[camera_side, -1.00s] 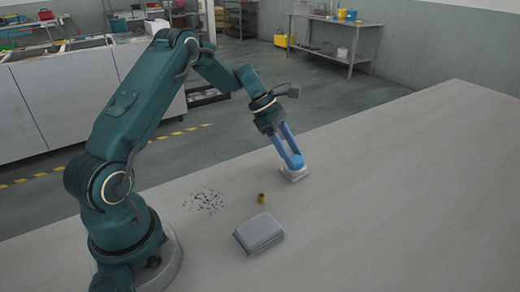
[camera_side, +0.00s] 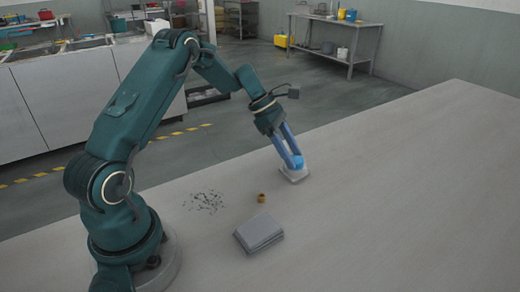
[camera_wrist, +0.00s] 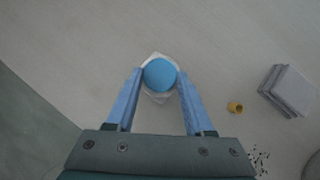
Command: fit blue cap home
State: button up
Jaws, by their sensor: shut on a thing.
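The blue cap (camera_wrist: 160,74) is round and sits between the fingertips of my gripper (camera_wrist: 159,80) in the wrist view. My gripper is shut on it, with one blue finger on each side. In the side view the cap (camera_side: 297,163) is partly hidden by the fingers of my gripper (camera_side: 294,161). Directly under the cap is a small white base (camera_side: 294,176), whose pale edge (camera_wrist: 157,98) also shows around the cap in the wrist view. Whether the cap is fully seated on the base cannot be told.
A small brass-coloured piece (camera_side: 261,198) stands on the table nearer my base. A stack of grey cloths or plates (camera_side: 259,233) lies in front of it. Dark bits (camera_side: 204,202) are scattered to its left. The table's right side (camera_side: 420,180) is clear.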

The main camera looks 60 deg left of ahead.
jog(key=shift+f, duration=0.1)
jog(key=o, duration=1.4)
jog(key=shift+c, duration=0.2)
jog(key=v, duration=0.5)
